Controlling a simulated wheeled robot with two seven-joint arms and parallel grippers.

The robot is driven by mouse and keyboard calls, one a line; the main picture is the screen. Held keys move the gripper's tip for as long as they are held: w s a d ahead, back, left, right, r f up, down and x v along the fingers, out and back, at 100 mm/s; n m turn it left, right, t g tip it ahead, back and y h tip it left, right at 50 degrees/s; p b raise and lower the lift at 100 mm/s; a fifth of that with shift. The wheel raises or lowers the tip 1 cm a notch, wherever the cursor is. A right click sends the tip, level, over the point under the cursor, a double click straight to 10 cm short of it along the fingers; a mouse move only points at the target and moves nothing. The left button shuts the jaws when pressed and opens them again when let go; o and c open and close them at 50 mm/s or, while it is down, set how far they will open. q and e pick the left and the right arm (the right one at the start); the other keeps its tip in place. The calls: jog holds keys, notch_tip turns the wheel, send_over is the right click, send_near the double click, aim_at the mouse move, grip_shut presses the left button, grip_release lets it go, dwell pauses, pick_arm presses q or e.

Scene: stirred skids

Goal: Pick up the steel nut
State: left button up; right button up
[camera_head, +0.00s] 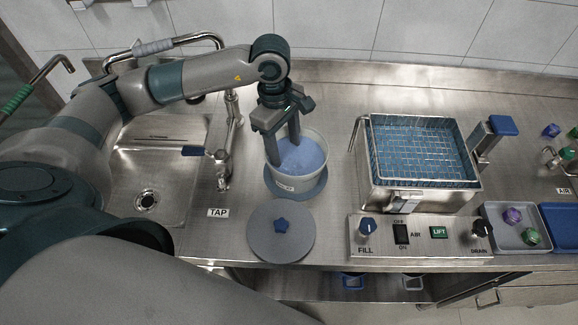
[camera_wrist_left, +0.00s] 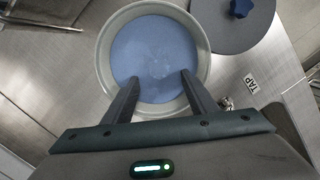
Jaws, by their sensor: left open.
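I cannot make out a steel nut in either view. A pale grey tub (camera_head: 287,183) holds a cloudy blue filling (camera_head: 305,158) that hides its bottom. In the left wrist view the tub's rim (camera_wrist_left: 104,60) rings the filling (camera_wrist_left: 150,45), whose surface looks slightly mottled. My left gripper (camera_head: 284,150) points down into the tub with its fingers apart. In the left wrist view the fingertips (camera_wrist_left: 159,80) lie over the blue filling with nothing visible between them. I cannot tell how deep the tips are. My right gripper is not in view.
A round grey lid (camera_head: 262,240) lies in front of the tub. A tank with a wire basket (camera_head: 420,150) and a control panel (camera_head: 378,250) stand to the right. A tray (camera_head: 503,241) there holds purple and green pieces. A tap (camera_head: 222,165) and sink (camera_head: 185,185) are left.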

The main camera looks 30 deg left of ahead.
aim_at(289, 164)
pick_arm(q)
jog(key=shift+d+f+b, duration=0.2)
jog(key=shift+d+f, duration=0.05)
jog(key=shift+f, duration=1.05)
jog(key=shift+d+f+b, duration=0.2)
jog(key=shift+f, duration=1.1)
jog(key=shift+c, duration=0.7)
jog(key=c, duration=1.2)
jog(key=shift+o, duration=0.2)
jog(key=shift+r, duration=0.1)
notch_tip(289, 164, up, 10)
jog(key=p, duration=0.3)
